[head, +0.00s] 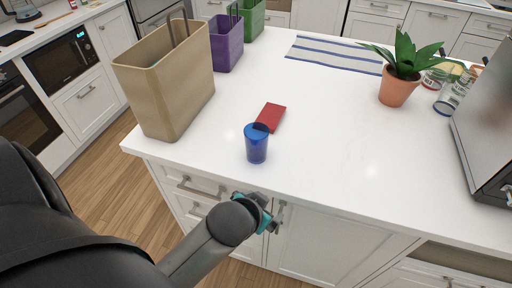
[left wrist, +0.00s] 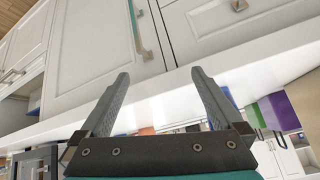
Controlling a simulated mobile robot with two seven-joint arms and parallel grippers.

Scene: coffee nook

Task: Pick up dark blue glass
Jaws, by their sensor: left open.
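The dark blue glass (head: 256,144) stands upright on the white countertop near its front edge in the head view. My left gripper (head: 272,213) is below and in front of the glass, before the cabinet fronts and apart from the glass. In the left wrist view my left gripper (left wrist: 161,90) shows two spread fingers with nothing between them. My right gripper is in neither view.
A red box (head: 270,117) lies just behind the glass. A tan bin (head: 165,85) stands to the left, with a purple bin (head: 227,45) behind. A potted plant (head: 397,88) and a metal appliance (head: 488,130) stand right. The counter right of the glass is clear.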

